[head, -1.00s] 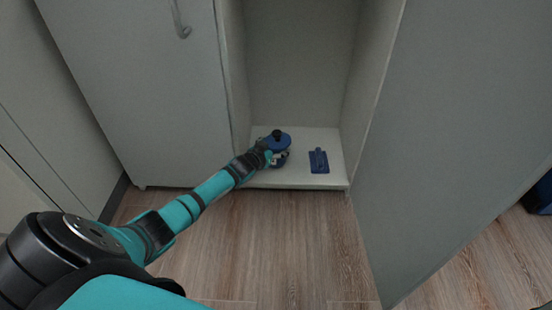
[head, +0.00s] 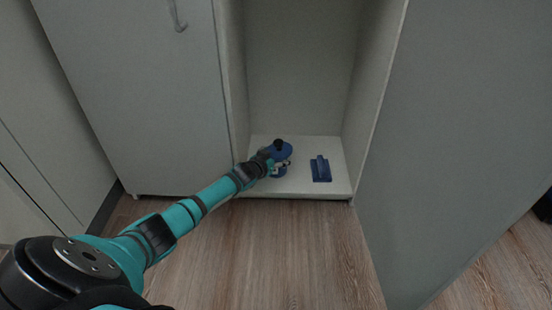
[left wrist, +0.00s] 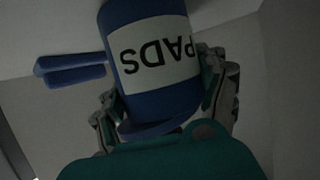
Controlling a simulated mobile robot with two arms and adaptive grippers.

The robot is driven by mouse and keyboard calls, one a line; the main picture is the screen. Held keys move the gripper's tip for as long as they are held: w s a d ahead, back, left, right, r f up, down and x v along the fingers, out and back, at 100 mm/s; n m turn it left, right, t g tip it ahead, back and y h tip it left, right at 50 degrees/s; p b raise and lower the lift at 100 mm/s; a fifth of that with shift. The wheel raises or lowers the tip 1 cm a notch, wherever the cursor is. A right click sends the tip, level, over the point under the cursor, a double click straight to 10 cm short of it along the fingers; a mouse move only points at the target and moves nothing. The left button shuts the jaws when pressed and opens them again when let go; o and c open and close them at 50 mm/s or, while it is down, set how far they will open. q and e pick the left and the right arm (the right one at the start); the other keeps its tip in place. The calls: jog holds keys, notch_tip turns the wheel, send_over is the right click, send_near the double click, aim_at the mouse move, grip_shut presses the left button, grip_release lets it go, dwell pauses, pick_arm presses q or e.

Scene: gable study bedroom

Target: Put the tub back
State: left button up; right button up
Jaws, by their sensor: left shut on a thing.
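The tub is blue with a white label reading "PADS" and a dark knob on top. In the head view the tub (head: 283,150) is inside the open cupboard, over the left part of its floor. My left gripper (head: 275,164) reaches in from the left and is shut on it. In the left wrist view the tub (left wrist: 155,55) appears upside down between the two fingers of my left gripper (left wrist: 165,95). I cannot tell whether its base touches the cupboard floor. My right gripper is not in view.
The right door (head: 460,130) stands open; the left door (head: 135,100) is shut. The wooden floor in front is clear.

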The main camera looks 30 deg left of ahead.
pick_arm(q)
jog(key=o, duration=1.8)
jog(key=shift+c, duration=0.2)
jog(key=shift+r, duration=0.15)
jog(key=p+v, duration=0.6)
jog(key=shift+r, duration=0.15)
jog(key=shift+s+d+r+p, duration=0.15)
jog(key=shift+s+p, duration=0.2)
jog(key=shift+s, duration=0.3)
